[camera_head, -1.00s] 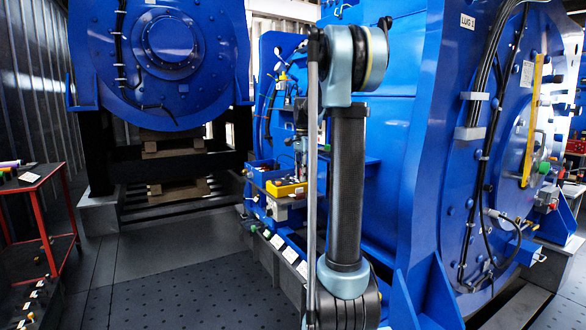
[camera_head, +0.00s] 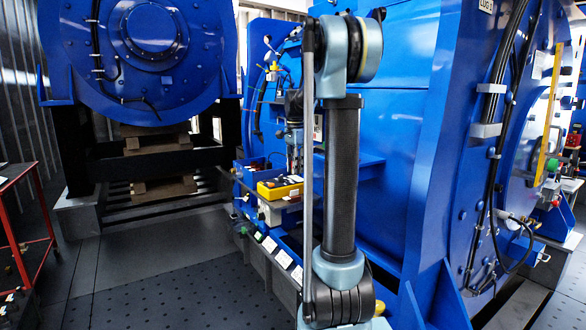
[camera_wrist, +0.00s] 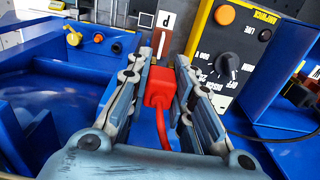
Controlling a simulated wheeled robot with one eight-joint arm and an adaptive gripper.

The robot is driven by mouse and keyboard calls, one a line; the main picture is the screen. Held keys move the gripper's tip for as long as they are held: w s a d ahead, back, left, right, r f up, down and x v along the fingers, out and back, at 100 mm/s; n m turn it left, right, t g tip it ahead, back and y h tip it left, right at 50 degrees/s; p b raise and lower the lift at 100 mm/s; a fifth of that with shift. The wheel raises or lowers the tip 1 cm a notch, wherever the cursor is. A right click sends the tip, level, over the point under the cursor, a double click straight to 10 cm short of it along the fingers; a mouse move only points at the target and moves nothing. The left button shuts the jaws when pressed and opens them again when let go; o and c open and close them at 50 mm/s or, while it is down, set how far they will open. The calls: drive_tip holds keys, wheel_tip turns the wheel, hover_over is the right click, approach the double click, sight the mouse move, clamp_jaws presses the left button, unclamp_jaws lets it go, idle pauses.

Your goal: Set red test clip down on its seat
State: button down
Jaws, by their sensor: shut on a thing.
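The red test clip (camera_wrist: 158,86) is between the two fingers of my gripper (camera_wrist: 170,62) in the wrist view, with a red lead running down from it toward me. My gripper is shut on the clip. In the head view my arm stands in front of the blue motor, and the clip cannot be made out.
A yellow-edged control box (camera_wrist: 235,55) with a black knob and buttons stands close right of my fingers. A blue tray (camera_wrist: 60,100) lies to the left. Floor between is clear.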

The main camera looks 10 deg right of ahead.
drive_tip(key=shift+a, duration=0.3)
drive_tip(key=shift+f, duration=2.9)
drive_tip(key=shift+s+f, duration=0.1)
drive_tip(key=shift+f, duration=1.35)
drive_tip(key=c, duration=1.3)
unclamp_jaws()
wheel_tip(320, 180, up, 12)
drive_tip(key=shift+f, duration=0.1)
